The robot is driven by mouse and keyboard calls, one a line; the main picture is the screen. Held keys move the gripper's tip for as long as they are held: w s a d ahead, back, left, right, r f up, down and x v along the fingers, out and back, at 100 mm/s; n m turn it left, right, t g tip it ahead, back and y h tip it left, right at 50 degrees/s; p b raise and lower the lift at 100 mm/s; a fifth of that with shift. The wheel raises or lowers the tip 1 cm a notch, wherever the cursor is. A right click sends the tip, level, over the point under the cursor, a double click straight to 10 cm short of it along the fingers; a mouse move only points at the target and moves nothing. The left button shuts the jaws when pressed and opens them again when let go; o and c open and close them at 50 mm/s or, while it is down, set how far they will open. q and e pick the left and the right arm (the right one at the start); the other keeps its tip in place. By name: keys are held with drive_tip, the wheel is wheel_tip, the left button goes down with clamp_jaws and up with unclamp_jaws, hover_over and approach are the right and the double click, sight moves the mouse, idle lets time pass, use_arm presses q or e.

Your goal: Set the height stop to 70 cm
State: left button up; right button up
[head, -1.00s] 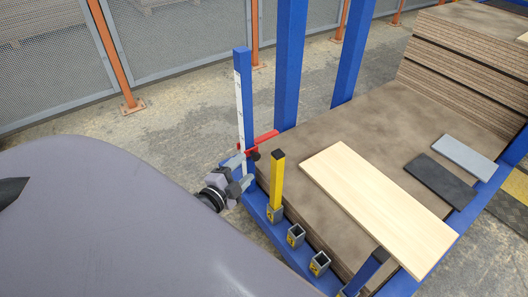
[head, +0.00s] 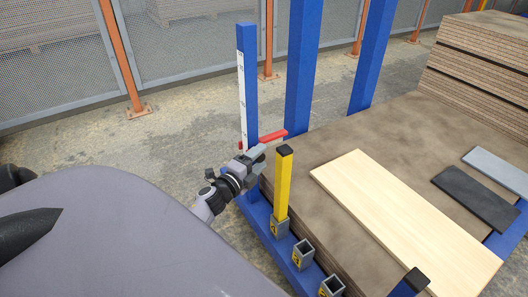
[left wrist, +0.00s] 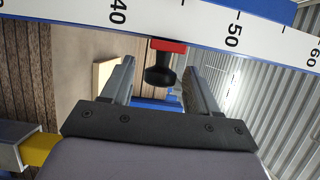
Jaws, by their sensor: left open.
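A blue post (head: 250,90) stands upright with a white scale (head: 242,85) on its face. The red height stop (head: 268,138) sits low on it. In the left wrist view the scale (left wrist: 200,22) runs across the top with 40, 50 and 60 readable. The red stop (left wrist: 172,45) shows about midway between 40 and 50, with its black knob (left wrist: 160,75) towards me. My left gripper (head: 255,158) is at the stop. Its open fingers (left wrist: 160,72) are on either side of the knob in the left wrist view; contact cannot be told. My right gripper is not in view.
A pale board (head: 400,215), a black board (head: 475,198) and a grey board (head: 497,168) lie on the brown stack (head: 390,130).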

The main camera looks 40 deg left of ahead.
use_arm(q)
drive_tip(key=shift+w+a+b, duration=0.2)
drive_tip(key=shift+w+b, duration=0.1)
drive_tip(key=shift+w, duration=1.1)
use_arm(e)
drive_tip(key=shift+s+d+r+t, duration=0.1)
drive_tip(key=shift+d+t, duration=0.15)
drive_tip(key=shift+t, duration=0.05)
use_arm(q)
clamp_jaws()
use_arm(e)
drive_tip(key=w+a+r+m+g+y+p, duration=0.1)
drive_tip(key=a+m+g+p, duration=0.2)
drive_tip(key=p, duration=0.5)
use_arm(q)
wheel_tip(320, 180, up, 25)
drive_tip(key=p, duration=1.5)
drive_tip(key=shift+f, duration=0.15)
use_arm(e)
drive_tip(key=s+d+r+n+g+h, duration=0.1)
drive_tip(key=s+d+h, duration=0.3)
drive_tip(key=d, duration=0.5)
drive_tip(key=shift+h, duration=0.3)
